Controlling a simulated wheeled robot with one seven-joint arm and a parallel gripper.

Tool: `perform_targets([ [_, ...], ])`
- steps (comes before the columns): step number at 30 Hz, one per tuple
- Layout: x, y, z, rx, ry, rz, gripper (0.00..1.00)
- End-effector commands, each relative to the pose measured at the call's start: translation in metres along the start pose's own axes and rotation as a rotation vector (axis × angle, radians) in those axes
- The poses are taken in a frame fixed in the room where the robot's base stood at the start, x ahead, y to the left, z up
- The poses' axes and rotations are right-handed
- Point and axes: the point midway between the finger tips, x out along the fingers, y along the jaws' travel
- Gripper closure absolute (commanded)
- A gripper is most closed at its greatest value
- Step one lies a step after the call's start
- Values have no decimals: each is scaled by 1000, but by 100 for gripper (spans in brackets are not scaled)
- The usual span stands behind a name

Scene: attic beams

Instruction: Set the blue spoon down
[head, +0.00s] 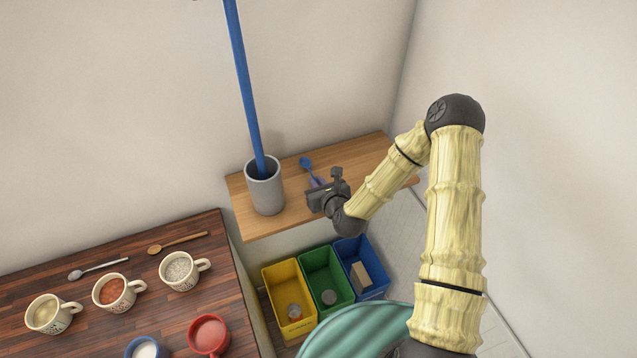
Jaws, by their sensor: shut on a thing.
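The blue spoon (306,163) shows above the wooden shelf (357,153), with its bowl toward the back wall and its handle running down to my gripper (320,187). My gripper is shut on the spoon's handle, over the right part of the shelf. The fingers hide part of the handle. I cannot tell whether the spoon touches the shelf.
A grey cup (265,192) holding a tall blue rod (246,90) stands left of my gripper. Yellow (280,284), green (319,264) and blue (348,253) bins sit below. The dark table (216,255) at left holds several mugs and two spoons.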

Motion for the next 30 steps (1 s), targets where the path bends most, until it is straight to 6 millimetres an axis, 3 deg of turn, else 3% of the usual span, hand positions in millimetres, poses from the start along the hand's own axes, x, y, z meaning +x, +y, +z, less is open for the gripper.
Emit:
perform_targets([
  [15, 5, -3, -14, 2, -1, -5, 100],
  [16, 5, -3, -12, 1, -1, -4, 84],
  [18, 4, -3, -12, 1, -1, -4, 70],
  [30, 3, -3, -8, 0, -2, -4, 68],
])
